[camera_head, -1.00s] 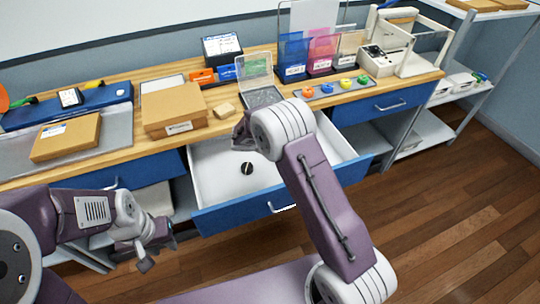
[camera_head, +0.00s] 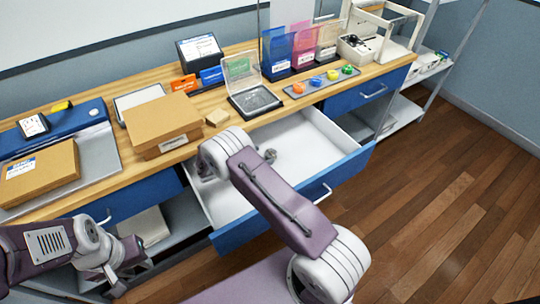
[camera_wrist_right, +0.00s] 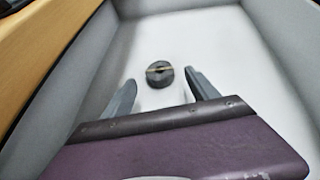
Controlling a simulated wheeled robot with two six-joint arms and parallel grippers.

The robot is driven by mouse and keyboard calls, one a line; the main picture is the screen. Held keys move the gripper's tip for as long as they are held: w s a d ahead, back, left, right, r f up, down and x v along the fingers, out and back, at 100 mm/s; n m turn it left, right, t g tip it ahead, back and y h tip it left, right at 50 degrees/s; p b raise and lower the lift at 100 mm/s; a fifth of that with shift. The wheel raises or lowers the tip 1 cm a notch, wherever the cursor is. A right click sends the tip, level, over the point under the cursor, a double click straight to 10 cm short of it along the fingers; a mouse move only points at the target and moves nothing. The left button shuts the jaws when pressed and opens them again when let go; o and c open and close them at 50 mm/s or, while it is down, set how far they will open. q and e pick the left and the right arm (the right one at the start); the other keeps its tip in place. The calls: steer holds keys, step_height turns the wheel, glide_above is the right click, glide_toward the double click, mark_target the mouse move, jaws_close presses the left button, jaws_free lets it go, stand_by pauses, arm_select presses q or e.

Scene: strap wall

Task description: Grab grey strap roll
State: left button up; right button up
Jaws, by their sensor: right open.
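A dark grey strap roll (camera_wrist_right: 160,74) with a tan band across it lies on the white floor of the open drawer (camera_head: 300,146). In the right wrist view it is just ahead of my right gripper (camera_wrist_right: 159,82), centred between the two spread fingers and apart from both. The gripper is open and empty.
The wooden bench top (camera_head: 205,132) borders the drawer at the back. On it stand a cardboard box (camera_head: 160,122), a small tan block (camera_head: 217,117) and an open clear-lidded case (camera_head: 254,100). The drawer's walls (camera_wrist_right: 75,75) rise around the roll.

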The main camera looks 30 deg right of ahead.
mark_target(271, 153)
steer(key=x, duration=0.5)
steer(key=shift+a, duration=0.1)
steer(key=c, duration=1.5)
steer(key=shift+o, duration=0.2)
steer(key=shift+r, duration=0.15)
steer(key=shift+r, duration=0.3)
step_height(271, 153, up, 3)
steer(key=shift+w+r, duration=0.1)
steer(key=s+d+r, duration=0.7)
steer(key=s+d, duration=0.1)
steer(key=shift+s+p, duration=0.3)
steer(key=shift+s, duration=0.05)
